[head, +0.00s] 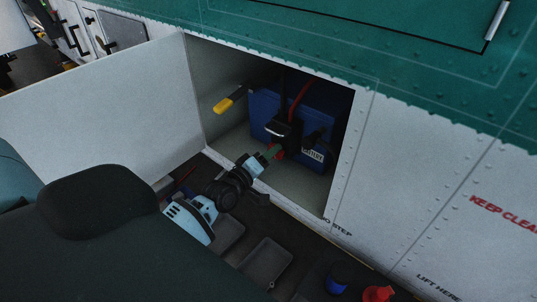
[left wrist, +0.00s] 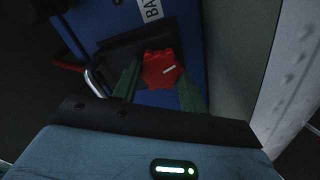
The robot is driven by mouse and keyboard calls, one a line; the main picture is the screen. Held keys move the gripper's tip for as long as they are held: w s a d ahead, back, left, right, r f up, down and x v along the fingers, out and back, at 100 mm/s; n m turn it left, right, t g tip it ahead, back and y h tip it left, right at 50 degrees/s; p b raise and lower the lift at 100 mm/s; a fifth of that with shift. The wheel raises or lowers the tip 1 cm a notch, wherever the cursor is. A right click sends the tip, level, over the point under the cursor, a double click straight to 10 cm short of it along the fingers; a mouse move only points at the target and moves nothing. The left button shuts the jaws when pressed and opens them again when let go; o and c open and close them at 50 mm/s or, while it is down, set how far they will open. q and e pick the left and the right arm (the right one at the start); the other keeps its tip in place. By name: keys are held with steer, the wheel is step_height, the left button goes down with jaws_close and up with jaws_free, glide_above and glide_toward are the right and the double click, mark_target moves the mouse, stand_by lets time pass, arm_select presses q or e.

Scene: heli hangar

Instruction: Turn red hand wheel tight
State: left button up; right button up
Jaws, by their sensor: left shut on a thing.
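The red hand wheel (left wrist: 163,70) sits at the front of the blue battery (head: 262,108), on a black connector (left wrist: 118,58) in the left wrist view. My left gripper (head: 275,152) reaches into the open bay, and its green fingers (left wrist: 160,90) stand on either side of the wheel, shut on it. A pale mark shows on the wheel's face. In the head view my fingers hide most of the wheel. My right gripper is not in view.
The battery stands in an open compartment, with its white door (head: 110,100) swung out to the left. A yellow-handled thing (head: 230,100) is on the bay's left side. Below are grey trays (head: 262,262), a blue item (head: 338,278) and a red one (head: 378,293).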

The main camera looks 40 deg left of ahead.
arm_select(q)
steer(key=shift+m+p, duration=0.35)
steer(key=shift+m, duration=1.35)
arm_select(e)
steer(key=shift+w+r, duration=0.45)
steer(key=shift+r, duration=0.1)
arm_select(q)
steer(key=o, duration=1)
steer(key=shift+c, duration=0.2)
steer(key=shift+s, duration=0.1)
steer(key=s, duration=0.7)
steer(key=shift+s+a, duration=0.3)
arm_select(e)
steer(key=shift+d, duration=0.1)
